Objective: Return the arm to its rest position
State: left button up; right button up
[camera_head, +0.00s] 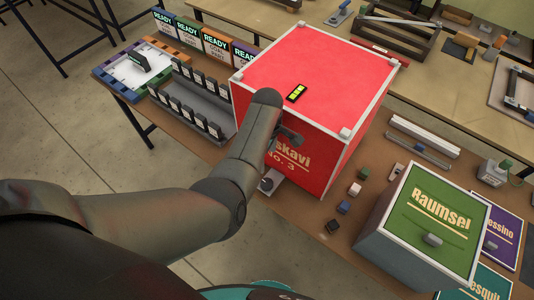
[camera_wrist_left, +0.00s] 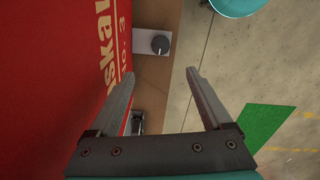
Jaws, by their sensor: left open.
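My left arm reaches in from the left in the head view. Its gripper (camera_head: 289,137) is beside the front face of the large red box (camera_head: 330,75), partly hidden by my wrist. In the left wrist view the gripper (camera_wrist_left: 160,77) is open, with nothing between its two fingers. The red box's lettered face (camera_wrist_left: 50,70) fills the left side there, close to the left finger. A dark knob on a pale plate (camera_wrist_left: 160,43) lies beyond the fingertips at the table edge. The same knob (camera_head: 267,184) sits below the box front in the head view. My right gripper is not in view.
A green-topped box labelled Raumsel (camera_head: 438,215) stands at the right. Small blocks (camera_head: 343,207) lie between it and the red box. A rack of dark pieces (camera_head: 195,105) and READY cards (camera_head: 215,45) are at the left. Open floor (camera_head: 70,130) lies left of the table.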

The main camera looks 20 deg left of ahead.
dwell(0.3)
pick_arm(q)
jog(key=s+a+f+m+b, duration=0.1)
jog(key=s+f+m+b, duration=0.2)
jog(key=s+f, duration=0.45)
jog(key=s+a+f+m+b, duration=0.1)
jog(key=s+f+m+b, duration=0.25)
jog(key=f, duration=0.75)
jog(key=s+a+f+m+b, duration=0.1)
jog(key=s+f+m+b, duration=0.25)
jog(key=s+f, duration=0.45)
jog(key=s+a+f+m+b, duration=0.1)
jog(key=s+f+m+b, duration=0.3)
jog(key=s+f, duration=0.4)
jog(key=s+a+f+m+t+b, duration=0.1)
jog(key=s+f+m+b, duration=0.3)
jog(key=s+f, duration=0.4)
jog(key=s+a, duration=0.1)
jog(key=s, duration=0.4)
jog(key=shift+f+m, duration=0.3)
jog(key=shift+m, duration=0.1)
